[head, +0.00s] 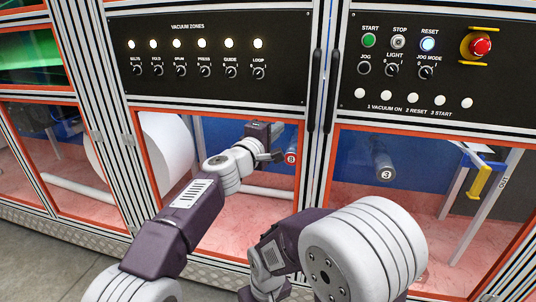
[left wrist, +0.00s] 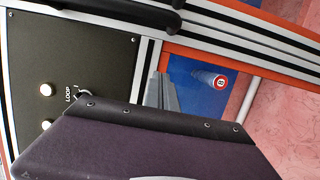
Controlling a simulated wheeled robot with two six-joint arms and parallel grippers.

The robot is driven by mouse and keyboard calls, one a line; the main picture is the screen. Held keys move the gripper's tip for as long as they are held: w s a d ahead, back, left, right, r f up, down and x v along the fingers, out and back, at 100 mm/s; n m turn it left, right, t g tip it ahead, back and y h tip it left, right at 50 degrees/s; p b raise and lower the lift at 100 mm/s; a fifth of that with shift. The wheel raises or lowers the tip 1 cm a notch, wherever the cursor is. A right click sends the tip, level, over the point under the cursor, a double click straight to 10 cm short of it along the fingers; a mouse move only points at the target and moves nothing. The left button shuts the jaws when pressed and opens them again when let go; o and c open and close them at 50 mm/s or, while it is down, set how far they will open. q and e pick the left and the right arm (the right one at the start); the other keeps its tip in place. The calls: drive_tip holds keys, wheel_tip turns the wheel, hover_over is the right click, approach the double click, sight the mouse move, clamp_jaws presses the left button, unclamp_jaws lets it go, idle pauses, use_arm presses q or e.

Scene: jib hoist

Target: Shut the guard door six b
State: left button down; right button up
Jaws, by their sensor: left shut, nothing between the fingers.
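Orange-framed clear doors stand below the control panels: a middle one (head: 318,131) and a right one (head: 430,133) in the head view. I can read no "six b" label, so I cannot tell which is the named door. Two long dark vertical handles (head: 316,90) (head: 334,90) stand side by side on the posts between the panels. My left gripper (head: 278,157) is shut and empty in front of the middle door's upper right part; whether it touches is unclear. In the left wrist view its grey fingers (left wrist: 163,95) show partly behind my dark wrist housing. My right gripper is out of sight.
The vacuum zones panel (head: 215,55) has several lit lamps and knobs. The start/stop panel (head: 430,60) carries a red emergency button (head: 480,46). Behind the doors are a white roll (head: 166,150) and rollers marked 8 (head: 291,158) and 3 (head: 383,172). My right arm fills the lower middle.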

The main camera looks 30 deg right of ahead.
use_arm(q)
drive_tip(key=s+a+b, duration=0.6)
drive_tip(key=s+b, duration=0.1)
drive_tip(key=b, duration=0.1)
drive_tip(key=shift+s+a+f, duration=0.2)
drive_tip(key=shift+a+f, duration=0.05)
drive_tip(key=shift+a, duration=0.15)
